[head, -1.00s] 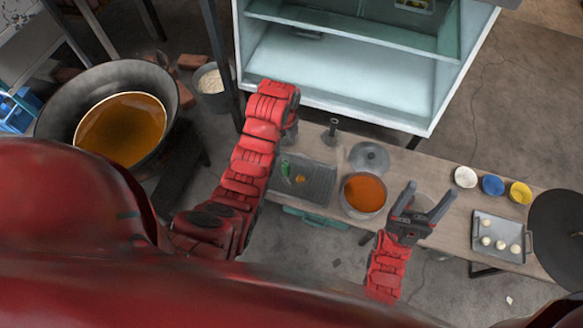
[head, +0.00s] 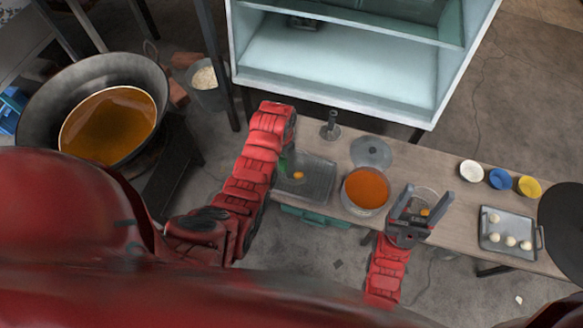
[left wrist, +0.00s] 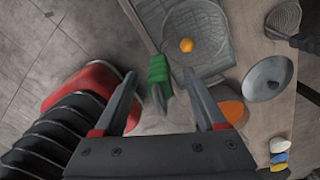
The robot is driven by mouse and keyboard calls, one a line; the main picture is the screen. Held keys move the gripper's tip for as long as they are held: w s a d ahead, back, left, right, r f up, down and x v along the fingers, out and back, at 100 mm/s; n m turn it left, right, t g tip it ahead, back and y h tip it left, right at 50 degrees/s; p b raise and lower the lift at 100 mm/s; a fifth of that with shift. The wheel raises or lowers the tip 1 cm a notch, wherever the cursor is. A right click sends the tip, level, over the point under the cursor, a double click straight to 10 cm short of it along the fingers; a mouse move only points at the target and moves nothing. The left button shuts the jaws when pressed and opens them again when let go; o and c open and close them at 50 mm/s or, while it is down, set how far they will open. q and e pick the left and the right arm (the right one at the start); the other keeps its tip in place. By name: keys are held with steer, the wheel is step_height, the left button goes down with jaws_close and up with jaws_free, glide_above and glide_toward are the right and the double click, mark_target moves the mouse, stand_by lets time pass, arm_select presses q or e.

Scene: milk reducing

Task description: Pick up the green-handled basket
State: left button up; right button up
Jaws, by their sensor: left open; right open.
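In the head view the green handle (head: 283,164) is partly covered by my left arm, and the left fingers are hidden. My right gripper (head: 427,192) is open and empty over a clear bowl.
A pot of orange liquid (head: 366,190) stands right of the basket, with a round lid (head: 371,152) behind it. Small bowls and a tray of white balls (head: 508,231) sit further right. A glass cabinet (head: 340,70) stands behind the table. A large wok (head: 108,122) is at left.

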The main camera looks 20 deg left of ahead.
arm_select(q)
steer(key=shift+f, duration=1.6)
jaws_close()
